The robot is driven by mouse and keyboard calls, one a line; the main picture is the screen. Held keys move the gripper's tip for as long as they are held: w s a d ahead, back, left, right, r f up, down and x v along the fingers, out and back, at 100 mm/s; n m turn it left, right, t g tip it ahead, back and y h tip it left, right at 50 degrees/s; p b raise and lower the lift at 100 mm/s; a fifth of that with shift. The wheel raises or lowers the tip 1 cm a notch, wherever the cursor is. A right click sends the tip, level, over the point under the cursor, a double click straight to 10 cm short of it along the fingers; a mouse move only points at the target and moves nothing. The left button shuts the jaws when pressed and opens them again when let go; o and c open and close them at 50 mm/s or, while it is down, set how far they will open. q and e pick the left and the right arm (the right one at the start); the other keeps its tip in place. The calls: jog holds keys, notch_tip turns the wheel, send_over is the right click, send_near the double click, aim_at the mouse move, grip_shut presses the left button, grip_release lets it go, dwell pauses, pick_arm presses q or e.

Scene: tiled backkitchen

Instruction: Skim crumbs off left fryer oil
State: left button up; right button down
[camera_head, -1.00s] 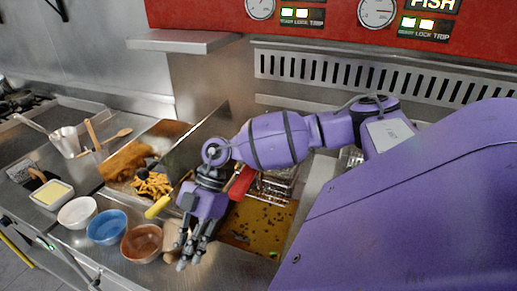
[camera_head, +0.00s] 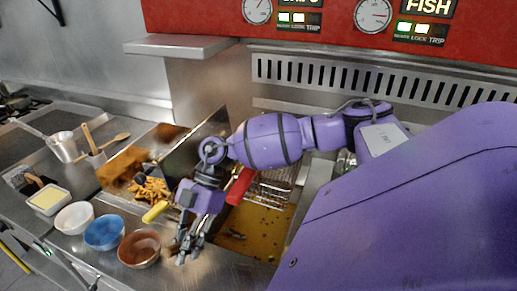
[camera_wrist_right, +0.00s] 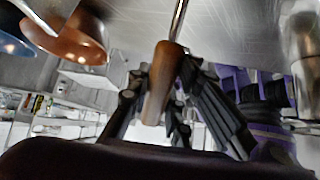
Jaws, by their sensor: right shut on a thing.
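My right gripper (camera_head: 186,250) points down at the front edge of the fryer, left of the oil (camera_head: 250,228). In the right wrist view its fingers (camera_wrist_right: 168,110) are shut around a wooden handle (camera_wrist_right: 160,88) with a thin metal shaft, apparently the skimmer. The skimmer's head is out of sight. The oil is golden brown with dark crumbs (camera_head: 240,236) scattered on it. Part of the vat is hidden behind my right arm. My left gripper is not in view.
A wire basket (camera_head: 274,188) with a red handle (camera_head: 238,187) stands at the back of the vat. Brown (camera_head: 139,249), blue (camera_head: 104,232) and white (camera_head: 74,217) bowls line the counter at left.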

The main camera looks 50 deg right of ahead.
jog(key=s, duration=0.1)
jog(key=s+d, duration=0.1)
jog(key=shift+s+d, duration=0.1)
jog(key=shift+s, duration=0.3)
jog(key=shift+s+d, duration=0.15)
jog(key=shift+s, duration=0.35)
jog(key=shift+s+f, duration=0.15)
jog(key=shift+w+a+f, duration=0.1)
jog(key=shift+w+a, duration=0.2)
jog(key=shift+a, duration=0.25)
jog(key=shift+w+a+r, duration=0.2)
jog(key=shift+w+a, duration=0.4)
jog(key=shift+a, duration=0.3)
jog(key=shift+w+a, duration=0.1)
jog(key=shift+w, duration=0.05)
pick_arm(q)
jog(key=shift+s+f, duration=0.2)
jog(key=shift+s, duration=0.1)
pick_arm(e)
jog(key=shift+w, duration=0.1)
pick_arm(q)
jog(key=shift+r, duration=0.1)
pick_arm(e)
jog(key=shift+r, duration=0.1)
jog(key=shift+w, duration=0.1)
